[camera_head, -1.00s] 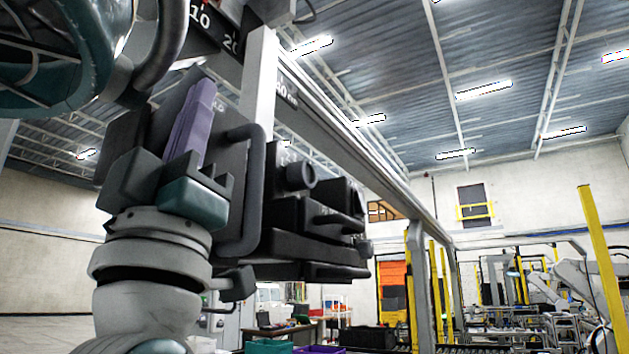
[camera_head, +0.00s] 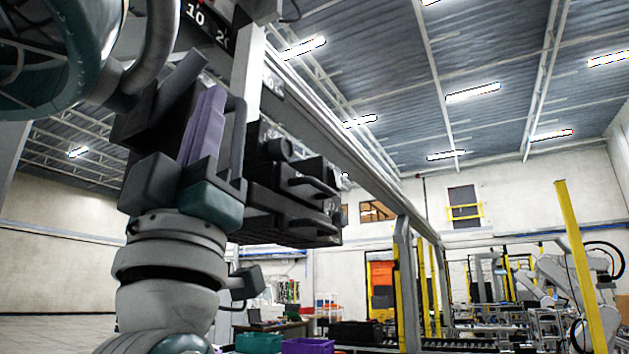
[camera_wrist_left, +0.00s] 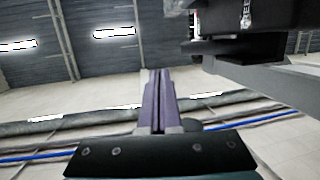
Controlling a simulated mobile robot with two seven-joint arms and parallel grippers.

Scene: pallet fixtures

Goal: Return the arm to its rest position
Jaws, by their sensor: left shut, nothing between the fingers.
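My left gripper (camera_head: 207,98) is upright at the left of the head view, its purple fingers pointing up and pressed together with nothing between them. In the left wrist view its purple fingers (camera_wrist_left: 157,92) also lie side by side, closed and empty. My left wrist is in the lower left of the head view. The gripper overlaps a black fixture with handles (camera_head: 300,190) in the picture; I see no clear contact. My right gripper is not in view.
A long grey overhead beam (camera_head: 345,145) with number labels runs above the black fixture. A teal bin (camera_head: 260,342) and a purple bin (camera_head: 307,346) are low in the picture. A yellow post (camera_head: 577,260) and a pale robot arm (camera_head: 565,275) stand at the right.

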